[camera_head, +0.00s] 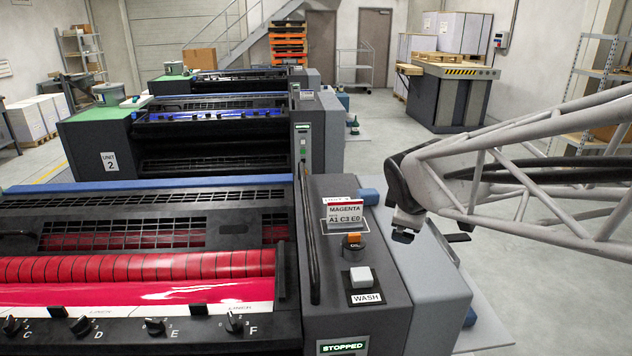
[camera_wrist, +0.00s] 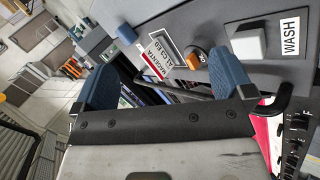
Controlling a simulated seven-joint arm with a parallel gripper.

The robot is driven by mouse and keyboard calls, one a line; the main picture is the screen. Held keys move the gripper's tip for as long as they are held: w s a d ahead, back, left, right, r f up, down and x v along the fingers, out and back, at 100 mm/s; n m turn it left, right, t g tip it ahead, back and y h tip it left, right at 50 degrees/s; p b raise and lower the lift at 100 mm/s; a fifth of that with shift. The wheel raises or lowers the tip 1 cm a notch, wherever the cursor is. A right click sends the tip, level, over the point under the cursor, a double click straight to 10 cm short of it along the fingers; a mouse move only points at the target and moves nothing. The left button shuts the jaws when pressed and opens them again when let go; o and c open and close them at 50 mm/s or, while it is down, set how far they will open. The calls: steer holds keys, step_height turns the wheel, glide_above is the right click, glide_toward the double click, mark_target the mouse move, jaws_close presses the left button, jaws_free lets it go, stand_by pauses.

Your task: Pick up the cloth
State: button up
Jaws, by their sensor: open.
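I cannot make out the cloth for certain in either view. A small pale flat item (camera_head: 132,101) lies by a bucket on a green top at the far left, too small to identify. My gripper (camera_head: 430,237) hangs at the right of the near press unit, beside its magenta control console, with dark tips apart. In the wrist view my gripper (camera_wrist: 163,66) has two blue-padded fingers spread wide, with nothing held between them. The console's orange knob and white button show beyond the fingers.
The near console (camera_head: 382,275) carries an orange knob (camera_head: 354,241), a white wash button (camera_head: 361,277) and a handrail (camera_head: 308,235). Magenta rollers (camera_head: 140,266) lie left of it. More press units stand behind. A bucket (camera_head: 108,93) sits on the green top.

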steer(key=w+d+f+n+t, duration=0.15)
steer(key=w+n+t, duration=0.25)
steer(key=w+n, duration=1.05)
steer(key=n+t+y, duration=0.2)
steer(key=n+y, duration=0.2)
steer(key=n, duration=0.6)
glide_above(368, 196)
steer(key=s+d, duration=0.1)
steer(key=s, duration=0.1)
step_height(368, 196, down, 4)
steer(key=f, duration=0.1)
steer(key=shift+d+r, duration=0.2)
steer(key=shift+r, duration=0.05)
steer(key=shift+f, duration=0.1)
steer(key=shift+f, duration=1.85)
